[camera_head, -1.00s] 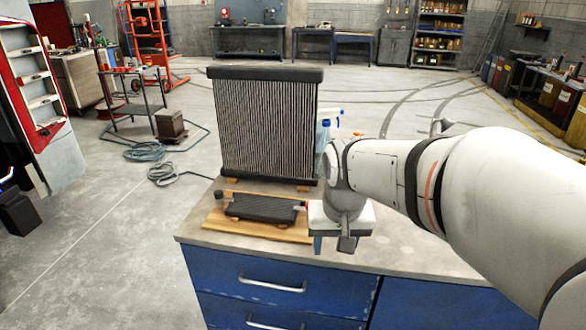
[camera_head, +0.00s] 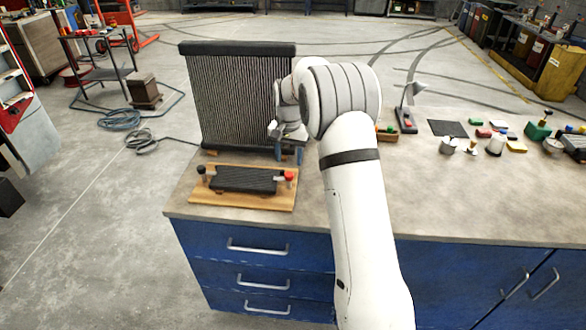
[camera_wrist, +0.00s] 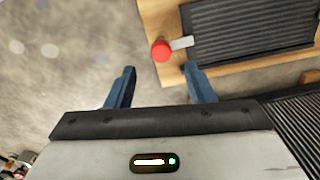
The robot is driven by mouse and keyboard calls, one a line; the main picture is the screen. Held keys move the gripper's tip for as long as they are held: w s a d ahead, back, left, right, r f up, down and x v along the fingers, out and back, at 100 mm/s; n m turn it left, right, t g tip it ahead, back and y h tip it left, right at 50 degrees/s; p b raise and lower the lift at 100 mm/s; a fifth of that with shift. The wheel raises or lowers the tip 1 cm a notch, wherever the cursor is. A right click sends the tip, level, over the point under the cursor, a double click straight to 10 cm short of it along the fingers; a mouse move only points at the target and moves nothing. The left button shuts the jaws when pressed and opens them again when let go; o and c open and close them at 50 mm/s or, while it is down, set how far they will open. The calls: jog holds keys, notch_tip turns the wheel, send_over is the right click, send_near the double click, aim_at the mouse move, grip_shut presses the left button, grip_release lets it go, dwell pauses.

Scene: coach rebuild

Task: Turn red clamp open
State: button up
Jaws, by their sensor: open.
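The red clamp (camera_head: 289,176) is at the right end of a black ribbed part (camera_head: 245,179) on a wooden board (camera_head: 240,203). In the wrist view it shows as a round red knob (camera_wrist: 161,50) with a pale metal arm reaching to the ribbed part (camera_wrist: 245,35). My gripper (camera_head: 288,154) is just behind the clamp in the head view, beside the radiator. Its two blue fingers (camera_wrist: 160,70) are open and empty. The knob appears between and just beyond the fingertips in the wrist view, with no visible contact.
A tall black radiator (camera_head: 240,100) stands behind the board. A dark-knobbed clamp (camera_head: 201,169) is at the left end of the ribbed part. Several small items and a red-button box (camera_head: 405,121) are on the right of the bench (camera_head: 460,200). The front right of the bench top is clear.

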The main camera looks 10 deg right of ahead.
aim_at(289, 175)
notch_tip(289, 175, down, 7)
jog(key=shift+r+p, duration=0.2)
jog(key=shift+p, duration=0.55)
